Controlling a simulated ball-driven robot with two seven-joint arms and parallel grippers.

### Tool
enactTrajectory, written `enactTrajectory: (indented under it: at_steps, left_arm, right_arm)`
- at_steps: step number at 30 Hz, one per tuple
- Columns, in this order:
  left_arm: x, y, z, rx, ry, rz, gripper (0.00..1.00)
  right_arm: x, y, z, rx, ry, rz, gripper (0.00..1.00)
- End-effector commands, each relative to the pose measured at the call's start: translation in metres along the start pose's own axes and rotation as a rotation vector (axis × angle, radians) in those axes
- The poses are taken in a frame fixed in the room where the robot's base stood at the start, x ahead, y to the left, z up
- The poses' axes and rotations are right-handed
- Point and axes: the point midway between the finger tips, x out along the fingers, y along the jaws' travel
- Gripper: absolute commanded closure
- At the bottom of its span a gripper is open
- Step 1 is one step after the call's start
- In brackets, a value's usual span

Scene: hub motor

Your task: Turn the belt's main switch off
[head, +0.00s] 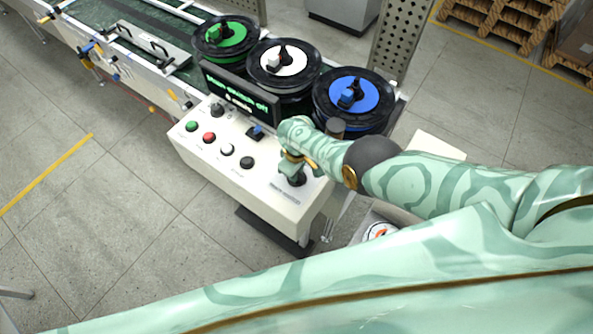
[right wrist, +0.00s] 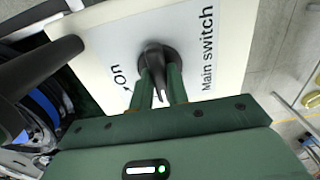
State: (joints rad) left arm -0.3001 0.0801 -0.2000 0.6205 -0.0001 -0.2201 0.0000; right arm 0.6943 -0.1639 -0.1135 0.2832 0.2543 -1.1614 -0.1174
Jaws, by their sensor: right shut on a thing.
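The main switch is a black rotary knob (right wrist: 153,56) on a white plate, between the printed words "on" and "Main switch" in the right wrist view. My right gripper (right wrist: 160,82) is shut on the knob, with a green finger on each side of its narrow grip. In the head view my right gripper (head: 292,172) reaches down to the right end of the white control box (head: 255,190), and the knob is mostly hidden under it. The display (head: 240,97) on the box shows green text, which is hard to read. My left gripper is not in view.
Green (head: 191,126), red (head: 209,137), white (head: 227,149) and black (head: 247,162) buttons line the box front. Spools with green (head: 232,35), white (head: 290,58) and blue (head: 368,97) centres stand behind. The conveyor belt (head: 140,19) runs to the upper left.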

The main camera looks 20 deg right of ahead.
Motion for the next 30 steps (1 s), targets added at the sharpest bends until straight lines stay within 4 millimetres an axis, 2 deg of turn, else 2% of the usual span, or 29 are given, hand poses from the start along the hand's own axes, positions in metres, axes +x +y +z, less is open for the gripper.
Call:
enactTrajectory:
  at_steps: [15, 16, 18, 26, 30]
  left_arm:
    - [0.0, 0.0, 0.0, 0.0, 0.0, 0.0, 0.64]
    - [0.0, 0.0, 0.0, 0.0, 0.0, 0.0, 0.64]
    - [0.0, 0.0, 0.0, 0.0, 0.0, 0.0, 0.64]
    - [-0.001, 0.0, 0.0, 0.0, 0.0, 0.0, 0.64]
    - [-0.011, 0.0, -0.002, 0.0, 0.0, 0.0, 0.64]
  right_arm:
    - [0.002, -0.001, 0.002, -0.019, -0.005, -0.003, 1.0]
    - [0.002, -0.001, 0.002, -0.019, -0.005, -0.003, 0.75]
    - [0.002, -0.001, 0.002, -0.019, -0.004, -0.002, 0.62]
    - [0.0, -0.001, 0.001, -0.017, -0.002, -0.001, 0.62]
    - [-0.011, 0.0, 0.001, -0.017, -0.001, -0.001, 0.62]
